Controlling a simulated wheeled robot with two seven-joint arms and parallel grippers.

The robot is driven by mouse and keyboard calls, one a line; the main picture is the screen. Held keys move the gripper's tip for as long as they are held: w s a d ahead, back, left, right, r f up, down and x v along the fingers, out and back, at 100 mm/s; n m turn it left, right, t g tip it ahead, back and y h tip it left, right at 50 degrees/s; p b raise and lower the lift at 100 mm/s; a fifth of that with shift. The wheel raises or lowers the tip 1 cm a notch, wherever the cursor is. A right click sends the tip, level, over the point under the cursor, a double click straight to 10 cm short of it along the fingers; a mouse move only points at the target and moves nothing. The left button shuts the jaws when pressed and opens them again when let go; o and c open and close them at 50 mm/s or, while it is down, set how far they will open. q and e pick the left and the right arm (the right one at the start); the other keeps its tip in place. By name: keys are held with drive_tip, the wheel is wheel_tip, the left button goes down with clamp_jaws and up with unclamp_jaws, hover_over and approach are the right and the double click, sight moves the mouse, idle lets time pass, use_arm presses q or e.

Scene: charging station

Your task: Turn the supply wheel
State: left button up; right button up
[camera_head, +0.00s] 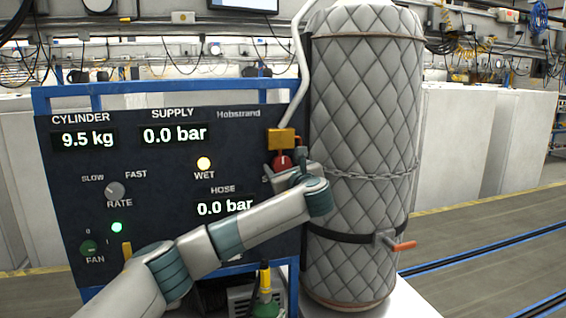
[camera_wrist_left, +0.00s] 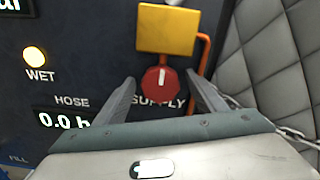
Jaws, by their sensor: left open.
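The supply wheel (camera_head: 283,163) is a small red knob with a white mark, below a yellow block (camera_head: 282,139) on the dark panel (camera_head: 140,225). In the left wrist view the red wheel (camera_wrist_left: 160,80) sits between and beyond the fingertips of my open left gripper (camera_wrist_left: 161,88), with the SUPPLY label partly hidden below it. The white mark points up. I cannot tell whether the fingers touch the wheel. In the head view my left gripper (camera_head: 290,170) is at the wheel and its fingers are mostly hidden by my wrist. My right gripper is not in view.
The supply readout (camera_head: 175,135) shows 0.0 bar, and the WET lamp (camera_head: 204,163) is lit. A quilted grey cylinder (camera_head: 365,110) with a chain (camera_head: 375,174) stands close to the right of the wheel. An orange pipe (camera_wrist_left: 205,55) runs beside the yellow block.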

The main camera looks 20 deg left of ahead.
use_arm(q)
drive_tip(key=c, duration=1)
drive_tip(key=shift+c, duration=0.3)
